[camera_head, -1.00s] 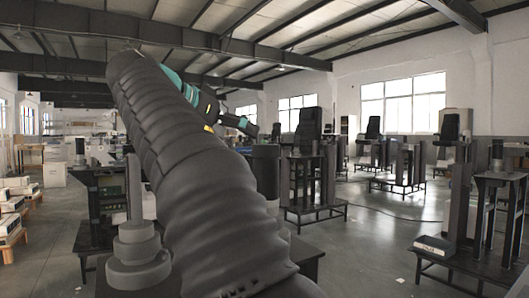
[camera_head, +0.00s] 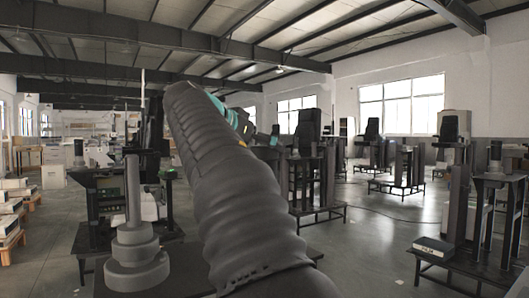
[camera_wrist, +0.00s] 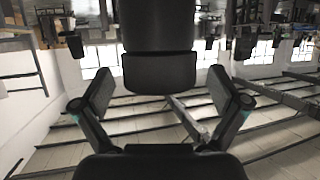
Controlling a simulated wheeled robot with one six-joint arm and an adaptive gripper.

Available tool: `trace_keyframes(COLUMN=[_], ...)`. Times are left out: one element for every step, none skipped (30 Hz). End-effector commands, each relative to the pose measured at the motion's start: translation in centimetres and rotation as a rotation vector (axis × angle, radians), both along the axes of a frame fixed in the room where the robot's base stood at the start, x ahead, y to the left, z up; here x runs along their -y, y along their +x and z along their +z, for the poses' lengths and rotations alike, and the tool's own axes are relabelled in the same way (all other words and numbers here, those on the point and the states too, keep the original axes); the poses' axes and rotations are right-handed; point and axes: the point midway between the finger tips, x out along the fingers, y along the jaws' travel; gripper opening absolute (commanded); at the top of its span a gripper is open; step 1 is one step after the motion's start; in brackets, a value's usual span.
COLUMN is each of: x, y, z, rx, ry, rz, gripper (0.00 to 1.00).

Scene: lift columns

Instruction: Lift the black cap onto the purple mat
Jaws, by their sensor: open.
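In the wrist view, which is upside down, my gripper (camera_wrist: 163,82) is open, with its two fingers spread wide. A dark, blunt-ended piece, apparently the black cap (camera_wrist: 160,72), shows between the fingers at the end of a wider black body (camera_wrist: 155,25). A gap shows on each side of it, and I see no finger touching it. How far in front of the fingers it is, I cannot tell. In the head view my arm covers the middle, and the fingers and cap cannot be made out. No purple mat is visible in either view.
A dark stand (camera_head: 318,180) is right of my arm, and another table (camera_head: 445,262) with a small box (camera_head: 433,246) is at the lower right. A cluttered dark bench (camera_head: 95,185) is at the left. Open grey floor (camera_head: 372,245) lies between the right-hand stands.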

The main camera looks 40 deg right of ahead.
Motion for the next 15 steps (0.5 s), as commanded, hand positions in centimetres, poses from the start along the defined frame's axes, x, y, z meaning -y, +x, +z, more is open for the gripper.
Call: trace_keyframes(x=[0.0,-0.01,-0.01,-0.01,-0.01,-0.02,-0.02,-0.02,-0.02,-0.02,-0.02,-0.02,-0.02,-0.03,-0.02], y=[0.01,0.01,0.01,0.01,0.01,0.01,0.01,0.01,0.01,0.01,0.01,0.01,0.01,-0.01,0.0], z=[0.0,0.0,-0.01,-0.01,-0.01,0.0,0.0,0.0,0.0,0.0,0.0,0.0,0.0,0.01,0.02], rx=[0.0,0.0,0.0,0.0,0.0,0.0,0.0,0.0,0.0,0.0,0.0,0.0,0.0,0.0,0.0], ry=[0.0,0.0,0.0,0.0,0.0,0.0,0.0,0.0,0.0,0.0,0.0,0.0,0.0,0.0,0.0], rz=[0.0,0.0,0.0,0.0,0.0,0.0,0.0,0.0,0.0,0.0,0.0,0.0,0.0,0.0,0.0], gripper=[0.97,0.97,0.97,0.97,0.93,0.82,0.75,0.68,0.57,0.5,0.42,0.33,0.26,0.26,0.26])
